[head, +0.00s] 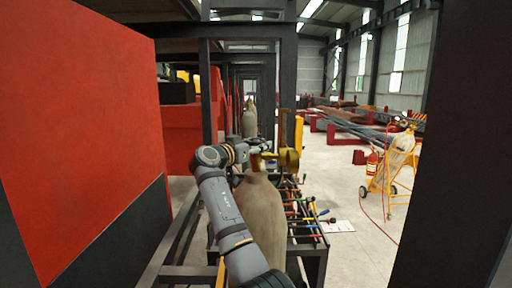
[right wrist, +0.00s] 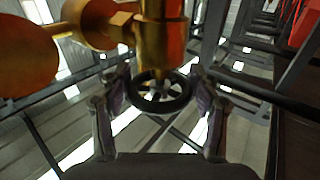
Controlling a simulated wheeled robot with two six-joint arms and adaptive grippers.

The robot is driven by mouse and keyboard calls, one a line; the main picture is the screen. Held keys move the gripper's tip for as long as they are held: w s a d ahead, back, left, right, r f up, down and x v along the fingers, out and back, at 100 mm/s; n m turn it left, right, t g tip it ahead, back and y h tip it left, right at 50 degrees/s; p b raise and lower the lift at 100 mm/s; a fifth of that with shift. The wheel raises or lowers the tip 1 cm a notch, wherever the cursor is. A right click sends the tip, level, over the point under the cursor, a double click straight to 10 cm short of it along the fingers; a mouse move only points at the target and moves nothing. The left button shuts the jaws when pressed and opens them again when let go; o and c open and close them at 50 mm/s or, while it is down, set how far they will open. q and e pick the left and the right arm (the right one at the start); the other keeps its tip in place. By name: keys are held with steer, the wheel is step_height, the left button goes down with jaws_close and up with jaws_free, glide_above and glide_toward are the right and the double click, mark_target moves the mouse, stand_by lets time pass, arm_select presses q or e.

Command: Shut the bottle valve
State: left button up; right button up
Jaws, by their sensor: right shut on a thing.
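A tall beige gas bottle (head: 263,215) stands upright in front of me in the head view, with a brass valve and regulator (head: 288,157) on its top. In the right wrist view the brass valve body (right wrist: 160,35) fills the upper part, and its dark round handwheel (right wrist: 158,103) sits between the fingers. My right gripper (head: 254,160) reaches the valve from the left; it also shows in the right wrist view (right wrist: 160,88), shut on the handwheel with one finger on each side. The exact finger contact is hard to see. My left gripper is not in view.
A rack with several colourful-handled tools (head: 308,212) stands right of the bottle. A red and black panel (head: 80,110) closes off the left. Another bottle (head: 249,120) stands farther back. A yellow trolley (head: 378,183) with a bottle stands right on open floor.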

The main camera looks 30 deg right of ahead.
steer(key=shift+r+m+g+h+p, duration=0.25)
steer(key=shift+m+g+h+p, duration=0.25)
steer(key=shift+m+g+p, duration=0.55)
steer(key=shift+f+m+g+p, duration=0.15)
steer(key=shift+m+g+p, duration=0.1)
steer(key=shift+g+p, duration=0.45)
steer(key=shift+f+g+h, duration=0.1)
steer(key=shift+g+h, duration=0.2)
steer(key=shift+g, duration=0.05)
steer(key=o, duration=1.1)
steer(key=shift+d, duration=0.1)
steer(key=shift+o, duration=0.2)
steer(key=v, duration=1.2)
